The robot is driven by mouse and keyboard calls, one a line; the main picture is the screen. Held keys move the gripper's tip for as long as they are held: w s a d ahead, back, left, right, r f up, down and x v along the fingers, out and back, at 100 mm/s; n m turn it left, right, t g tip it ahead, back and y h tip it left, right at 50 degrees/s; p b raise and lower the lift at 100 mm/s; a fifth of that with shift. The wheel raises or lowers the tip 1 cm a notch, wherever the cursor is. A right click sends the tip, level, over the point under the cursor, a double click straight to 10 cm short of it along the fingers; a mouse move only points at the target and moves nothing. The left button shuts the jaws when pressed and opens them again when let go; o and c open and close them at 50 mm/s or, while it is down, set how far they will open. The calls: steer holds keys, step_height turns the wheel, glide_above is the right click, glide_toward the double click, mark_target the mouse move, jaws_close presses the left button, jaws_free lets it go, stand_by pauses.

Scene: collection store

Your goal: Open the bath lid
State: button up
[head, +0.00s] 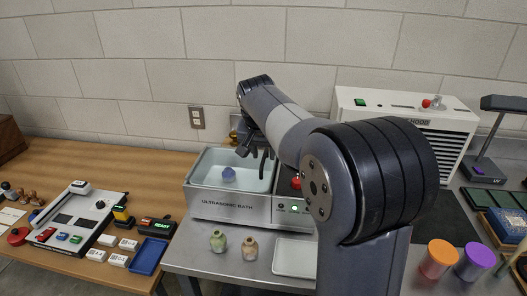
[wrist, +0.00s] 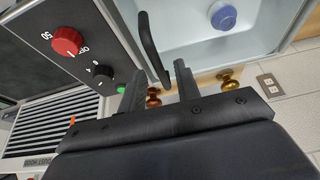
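The ultrasonic bath (head: 228,207) is a grey metal box on the steel bench, with a pale blue basin. A blue round object (head: 228,174) lies in the basin; it also shows in the wrist view (wrist: 223,17). A black bar handle (wrist: 150,45) runs along the basin's edge in the wrist view. I cannot make out a separate lid panel; it may be clear. My gripper (head: 257,155) is over the bath's right part. In the wrist view its two fingers (wrist: 159,78) are apart, with the handle's end appearing between them. I cannot tell whether they touch it.
A red knob (wrist: 68,40) is on the bath's panel beside the basin. Two small jars (head: 234,243) and a white tray (head: 295,257) stand in front. A white dust hood (head: 405,110) stands behind right. My arm hides part of the bench.

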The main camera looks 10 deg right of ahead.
jaws_close()
stand_by(0.3)
stand_by(0.3)
